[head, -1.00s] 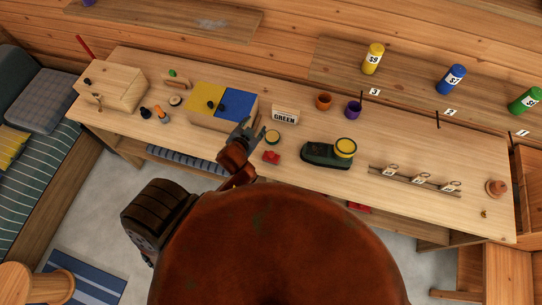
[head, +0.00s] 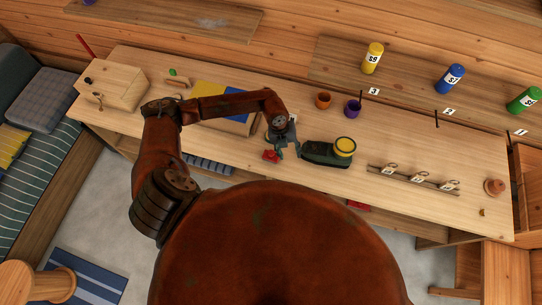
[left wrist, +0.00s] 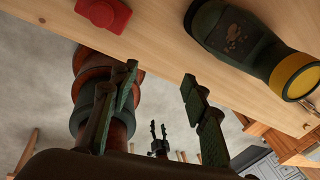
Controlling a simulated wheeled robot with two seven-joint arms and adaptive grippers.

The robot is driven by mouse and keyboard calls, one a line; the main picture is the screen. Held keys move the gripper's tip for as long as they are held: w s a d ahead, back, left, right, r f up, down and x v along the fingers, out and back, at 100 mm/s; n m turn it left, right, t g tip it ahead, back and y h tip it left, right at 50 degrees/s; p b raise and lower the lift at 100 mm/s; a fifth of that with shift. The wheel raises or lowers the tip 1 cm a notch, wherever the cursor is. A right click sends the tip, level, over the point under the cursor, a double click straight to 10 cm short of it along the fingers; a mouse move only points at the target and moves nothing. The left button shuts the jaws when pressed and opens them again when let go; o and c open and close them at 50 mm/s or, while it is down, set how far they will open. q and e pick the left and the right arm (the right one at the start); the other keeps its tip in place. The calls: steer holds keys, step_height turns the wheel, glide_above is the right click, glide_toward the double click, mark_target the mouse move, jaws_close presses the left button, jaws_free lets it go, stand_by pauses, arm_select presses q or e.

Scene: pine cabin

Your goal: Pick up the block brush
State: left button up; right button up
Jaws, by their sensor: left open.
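I cannot make out the block brush for certain. A small pale wooden piece (head: 176,82) near the back left of the bench, with a green knob behind it, may be it, but it is too small to tell. My left gripper (head: 284,146) is open and empty over the middle of the bench, well right of that piece. It is between a red item (head: 270,156) and a dark green item (head: 320,153) with a yellow round end. In the left wrist view the open fingers (left wrist: 160,92) have nothing between them.
A wooden box (head: 112,86) stands at the left end. My left arm covers part of the yellow-and-blue box (head: 235,125). Orange (head: 323,100) and purple (head: 353,107) pots stand behind the gripper. A hook rack (head: 412,178) lies to the right. Bare wood lies between pots and rack.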

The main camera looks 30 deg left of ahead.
mark_target(271, 152)
arm_select(q)
steer(key=a+y, duration=0.1)
steer(key=a, duration=0.1)
steer(key=a+y, duration=0.1)
steer(key=a, duration=0.2)
steer(key=w+a+f+y, duration=0.1)
steer(key=a, duration=0.2)
steer(key=shift+a+n, duration=0.15)
steer(key=shift+n, duration=0.15)
steer(key=f+p, duration=0.1)
steer(key=f, duration=0.2)
steer(key=s+f+p, duration=0.1)
steer(key=f+p, duration=0.1)
steer(key=f, duration=0.1)
steer(key=shift+s+a+f, duration=0.1)
steer(key=shift+s+f, duration=0.05)
steer(key=shift+f, duration=0.5)
steer(key=shift+c, duration=0.2)
steer(key=c, duration=0.5)
jaws_close()
